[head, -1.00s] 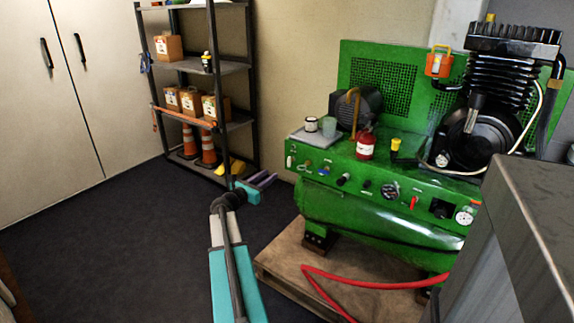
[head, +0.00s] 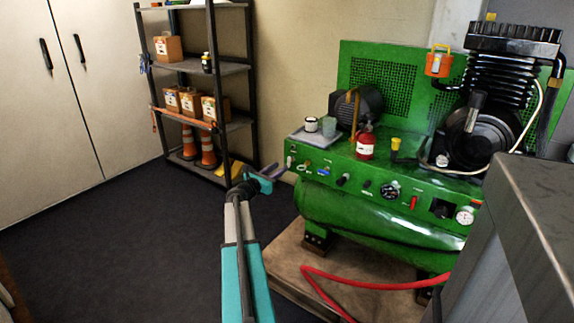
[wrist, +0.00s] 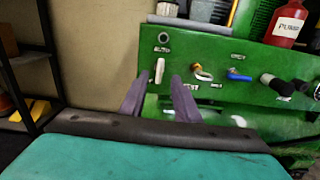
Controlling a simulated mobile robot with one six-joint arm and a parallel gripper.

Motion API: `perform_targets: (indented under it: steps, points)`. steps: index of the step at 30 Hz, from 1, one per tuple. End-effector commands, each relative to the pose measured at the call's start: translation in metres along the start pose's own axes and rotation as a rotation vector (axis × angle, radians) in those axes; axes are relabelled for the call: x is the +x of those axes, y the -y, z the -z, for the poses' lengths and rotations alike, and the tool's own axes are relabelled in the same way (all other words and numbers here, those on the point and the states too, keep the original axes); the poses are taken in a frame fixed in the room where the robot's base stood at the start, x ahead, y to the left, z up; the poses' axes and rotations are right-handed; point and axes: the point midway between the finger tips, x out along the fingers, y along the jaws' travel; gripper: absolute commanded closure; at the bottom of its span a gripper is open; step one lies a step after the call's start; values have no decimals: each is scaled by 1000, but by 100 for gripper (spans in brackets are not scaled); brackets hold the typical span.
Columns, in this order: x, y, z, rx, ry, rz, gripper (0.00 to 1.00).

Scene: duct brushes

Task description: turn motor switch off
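The green compressor's control panel (head: 350,182) is at the right in the head view. At its left end is a small white lever (wrist: 159,70), standing upright under a label that seems to read AUTO in the wrist view; it also shows in the head view (head: 289,162). I take it to be the motor switch, but no motor label is readable. My gripper (head: 282,171) is open and empty, just in front of the panel's left end. In the wrist view its two purple fingers (wrist: 158,88) point at the panel, one either side below the lever, apparently not touching it.
Right of the lever are a brass valve (wrist: 202,72), a blue-handled valve (wrist: 238,75) and a dark knob (wrist: 275,84). A tray (head: 309,137) with cups and a red bottle (head: 365,146) stand on top. A shelf (head: 205,70) is at the left; a grey block (head: 525,230) at the right.

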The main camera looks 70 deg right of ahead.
Motion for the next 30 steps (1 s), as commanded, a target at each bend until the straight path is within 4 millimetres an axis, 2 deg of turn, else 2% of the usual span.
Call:
perform_targets:
  steps: [3,13,18,28,29,30]
  points:
    - [18,0,1,0,1,2,71]
    - [53,0,0,1,1,1,71]
    - [60,0,0,1,0,0,71]
    - [62,0,0,1,0,0,71]
    - [62,0,0,1,0,0,73]
    - [62,0,0,1,0,0,80]
